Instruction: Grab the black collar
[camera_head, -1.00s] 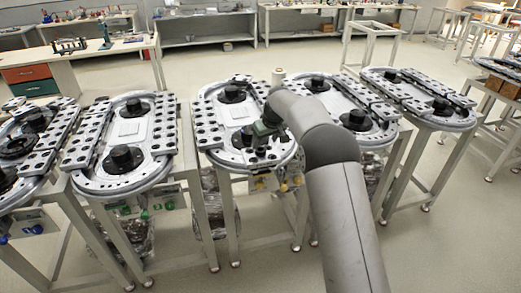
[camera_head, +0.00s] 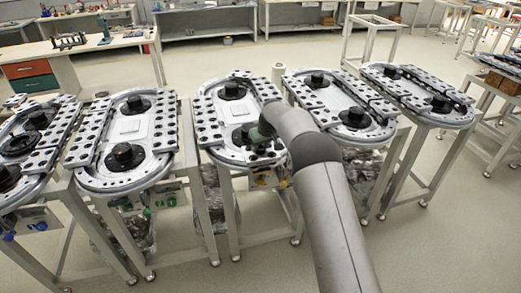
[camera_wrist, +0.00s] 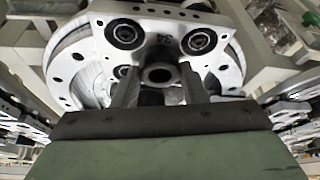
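A dark ring-shaped part with a round hole, which looks like the black collar (camera_wrist: 159,74), shows in the wrist view against a light metal plate (camera_wrist: 165,32). My gripper (camera_wrist: 160,82) has its two dark fingers apart, one on each side of this ring. The ring lies between the fingertips, and I see no clear contact. In the head view my gripper (camera_head: 262,143) is low over the near end of the middle ring track (camera_head: 222,112). My wrist and the fingers hide the collar there.
Other ring tracks stand on both sides, such as the left one (camera_head: 112,173) and the right one (camera_head: 336,98). Black round hubs (camera_head: 124,155) rise from them. A pale cylinder (camera_head: 278,72) stands behind the middle track.

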